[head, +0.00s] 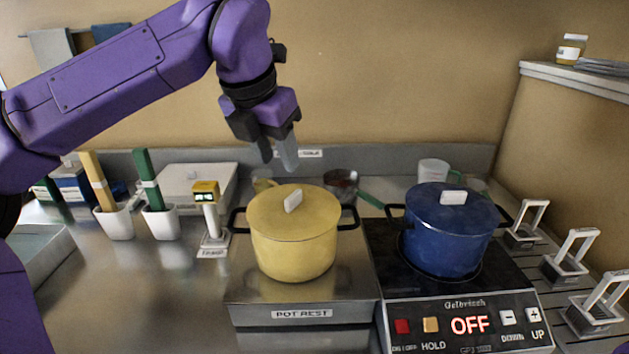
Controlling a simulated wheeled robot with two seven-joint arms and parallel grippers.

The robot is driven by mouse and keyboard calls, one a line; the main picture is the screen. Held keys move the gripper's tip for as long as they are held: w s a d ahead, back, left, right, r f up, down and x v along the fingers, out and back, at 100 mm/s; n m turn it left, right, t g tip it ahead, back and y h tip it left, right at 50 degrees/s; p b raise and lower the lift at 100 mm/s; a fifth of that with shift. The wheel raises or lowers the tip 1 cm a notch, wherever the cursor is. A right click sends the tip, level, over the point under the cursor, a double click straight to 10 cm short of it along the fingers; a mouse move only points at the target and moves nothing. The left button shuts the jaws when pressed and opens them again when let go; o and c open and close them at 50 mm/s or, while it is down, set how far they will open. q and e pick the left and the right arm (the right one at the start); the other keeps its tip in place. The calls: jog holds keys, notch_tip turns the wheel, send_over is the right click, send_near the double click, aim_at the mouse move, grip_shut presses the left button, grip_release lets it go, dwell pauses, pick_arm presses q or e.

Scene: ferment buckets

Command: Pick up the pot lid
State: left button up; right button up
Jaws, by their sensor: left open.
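A yellow pot (295,252) with dark side handles stands on the metal pot rest (302,314) in the middle. Its yellow lid (265,211) is on it and has a white block-shaped knob (293,201). A blue pot (445,244) with a blue lid (425,203) and white knob (453,198) stands on the black cooker at the right. My left gripper (278,163) points down with open, empty fingers, above and slightly left of the yellow lid's knob, apart from it.
The cooker panel (468,325) reads OFF. A yellow-topped thermometer (209,213) and white cups with green (148,180) and tan (98,180) handled tools stand left. Several metal brackets (567,255) line the right side. The front left counter is bare.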

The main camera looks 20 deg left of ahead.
aim_at(293, 194)
pick_arm(q)
jog(key=x, duration=0.6)
jog(key=p+x, duration=0.1)
jog(key=x, duration=0.2)
jog(key=shift+d+f, duration=0.2)
jog(key=shift+d, duration=0.05)
grip_shut()
